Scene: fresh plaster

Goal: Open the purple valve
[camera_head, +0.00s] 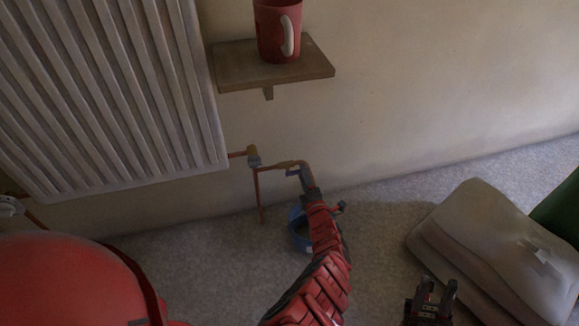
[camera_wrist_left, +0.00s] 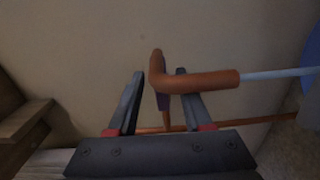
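The purple valve (camera_wrist_left: 163,101) shows as a small, dark purple part beside an orange-brown copper pipe elbow (camera_wrist_left: 158,72) in the left wrist view. The pipe covers part of it. My left gripper (camera_wrist_left: 158,95) is open, with one finger on each side of the purple part and visible gaps. In the head view my left gripper (camera_head: 306,178) is at the end of the copper pipe (camera_head: 288,163), and I cannot make out the valve clearly there. My right gripper (camera_head: 436,294) is open and empty, low in the picture.
A white radiator (camera_head: 110,95) hangs on the wall at left. A wooden shelf (camera_head: 275,72) with a red mug (camera_head: 272,35) is above the pipes. A blue object (camera_head: 299,228) is on the floor behind my left arm. Folded grey fabric (camera_head: 490,245) lies at right.

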